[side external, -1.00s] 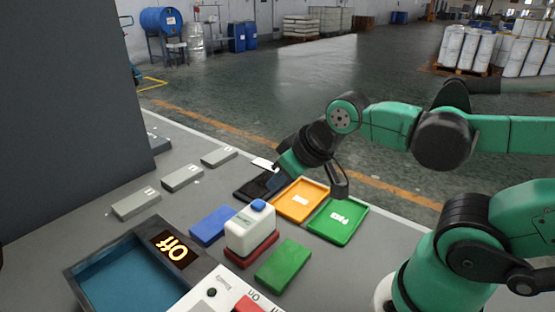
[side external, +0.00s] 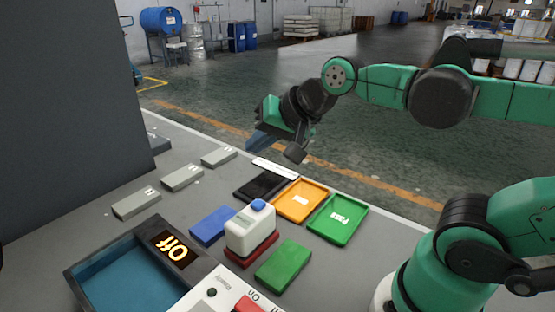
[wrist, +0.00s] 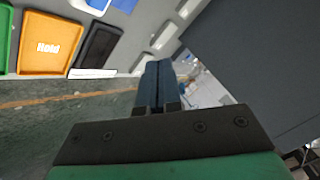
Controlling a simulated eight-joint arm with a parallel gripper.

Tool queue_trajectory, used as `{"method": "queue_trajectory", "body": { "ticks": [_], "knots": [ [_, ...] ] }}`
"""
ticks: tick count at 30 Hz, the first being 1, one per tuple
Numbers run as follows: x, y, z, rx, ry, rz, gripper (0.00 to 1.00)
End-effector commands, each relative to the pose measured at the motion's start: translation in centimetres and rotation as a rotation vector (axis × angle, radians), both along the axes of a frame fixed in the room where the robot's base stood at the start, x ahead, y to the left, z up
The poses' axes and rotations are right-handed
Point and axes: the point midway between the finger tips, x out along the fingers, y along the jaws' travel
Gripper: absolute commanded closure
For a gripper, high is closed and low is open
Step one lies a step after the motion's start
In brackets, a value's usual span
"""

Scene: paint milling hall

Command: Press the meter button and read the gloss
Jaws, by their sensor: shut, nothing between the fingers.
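A white block with a blue button-like top (side external: 250,228) sits on a red panel (side external: 252,252) and looks like the meter; I cannot read a gloss value on it. In front left, a grey-framed unit (side external: 118,270) with a blue recess has a display (side external: 175,247) lit with "Off" and a red switch (side external: 247,305) marked "on", partly cut off. My gripper (side external: 258,141) is raised beyond the trays, far from the white block, its blue fingers touching each other. In the wrist view the shut fingers (wrist: 158,68) are empty.
Black (side external: 258,186), orange (side external: 299,216) and green (side external: 336,237) trays line the bench's far edge. Blue (side external: 212,226) and green (side external: 283,265) panels flank the white block. Several grey blocks (side external: 136,204) lie left. A tall dark wall (side external: 70,100) stands at left.

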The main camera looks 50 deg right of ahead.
Motion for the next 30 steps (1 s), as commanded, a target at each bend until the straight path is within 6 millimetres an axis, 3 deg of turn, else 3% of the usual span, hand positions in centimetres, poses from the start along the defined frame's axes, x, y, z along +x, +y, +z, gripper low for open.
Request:
{"method": "queue_trajectory", "body": {
  "ticks": [13,30],
  "knots": [
    [0.0,0.0,-0.5,0.006,0.0,-0.005,1.0],
    [0.1,0.0,-7.3,0.005,0.0,-0.004,1.0]
  ]
}}
